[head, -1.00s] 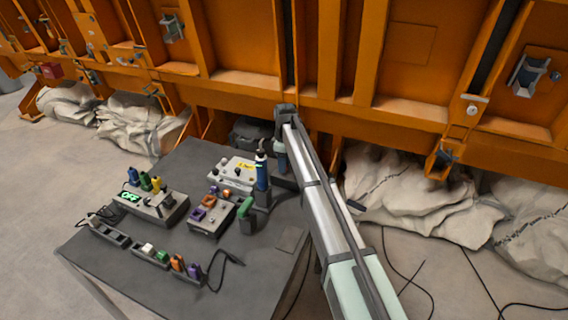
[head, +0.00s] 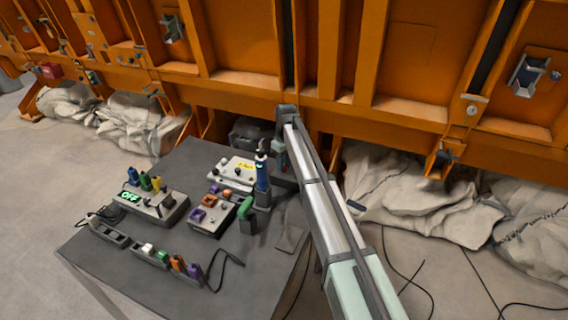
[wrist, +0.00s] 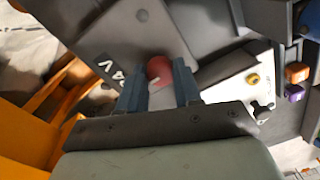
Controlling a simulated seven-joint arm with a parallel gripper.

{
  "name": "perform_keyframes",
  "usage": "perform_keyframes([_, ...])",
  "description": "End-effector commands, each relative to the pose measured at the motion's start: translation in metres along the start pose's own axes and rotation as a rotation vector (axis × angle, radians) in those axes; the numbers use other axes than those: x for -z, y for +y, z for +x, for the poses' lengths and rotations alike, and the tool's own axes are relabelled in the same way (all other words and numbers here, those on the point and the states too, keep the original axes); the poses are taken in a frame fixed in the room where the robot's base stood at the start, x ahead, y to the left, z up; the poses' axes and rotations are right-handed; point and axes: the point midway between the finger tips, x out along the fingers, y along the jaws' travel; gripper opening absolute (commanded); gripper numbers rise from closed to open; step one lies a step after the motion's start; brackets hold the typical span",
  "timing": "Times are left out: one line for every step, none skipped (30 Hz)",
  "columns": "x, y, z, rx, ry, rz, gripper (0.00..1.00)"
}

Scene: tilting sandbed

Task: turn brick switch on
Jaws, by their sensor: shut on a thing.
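In the wrist view, a dark grey block (wrist: 100,38) with white lettering that reads like "24 V" fills the upper left; I take it for the brick. A round red switch part (wrist: 158,69) with a small white mark sits on it. My gripper (wrist: 160,82) is shut on this red part, one blue-grey finger on each side. Which position the switch is in cannot be told. In the head view, a dark box (head: 250,131) stands at the table's back edge, behind my arm's end; the red part does not show there.
On the dark table (head: 110,262) are a box with a green OFF display (head: 131,196), a white panel (head: 228,170), a box with coloured blocks (head: 207,214), a blue-handled tool (head: 262,178) and a green-handled item (head: 246,209). Orange framework (head: 330,95) rises close behind.

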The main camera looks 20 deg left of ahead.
Motion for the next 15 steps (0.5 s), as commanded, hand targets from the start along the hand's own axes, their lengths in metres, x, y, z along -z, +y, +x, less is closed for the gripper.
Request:
perform_keyframes([-0.0004, -0.0003, -0.0002, 0.001, 0.002, 0.045, 0.03])
perform_keyframes([-0.0005, -0.0003, -0.0002, 0.001, 0.003, 0.073, 0.03])
perform_keyframes([-0.0004, -0.0003, -0.0002, 0.001, 0.005, 0.111, 0.03])
perform_keyframes([-0.0005, -0.0003, -0.0002, 0.001, 0.006, 0.139, 0.03])
perform_keyframes([-0.0005, -0.0004, -0.0002, 0.001, 0.008, 0.167, 0.03])
perform_keyframes([-0.0005, -0.0004, -0.0002, 0.001, 0.009, 0.203, 0.03])
perform_keyframes([-0.0005, -0.0004, -0.0002, 0.001, 0.011, 0.230, 0.03])
perform_keyframes([-0.0005, -0.0004, -0.0002, 0.001, 0.012, 0.256, 0.03])
perform_keyframes([-0.0005, -0.0004, -0.0002, 0.001, 0.013, 0.290, 0.03])
perform_keyframes([-0.0005, -0.0005, -0.0002, 0.001, 0.015, 0.315, 0.03])
perform_keyframes([-0.0005, -0.0005, -0.0002, 0.001, 0.016, 0.339, 0.03])
perform_keyframes([-0.0005, -0.0005, -0.0002, 0.001, 0.017, 0.370, 0.03])
perform_keyframes([-0.0005, -0.0006, -0.0002, 0.001, 0.018, 0.391, 0.03])
perform_keyframes([-0.0005, -0.0006, -0.0002, 0.001, 0.019, 0.412, 0.03])
perform_keyframes([-0.0006, -0.0006, -0.0002, 0.001, 0.020, 0.439, 0.03])
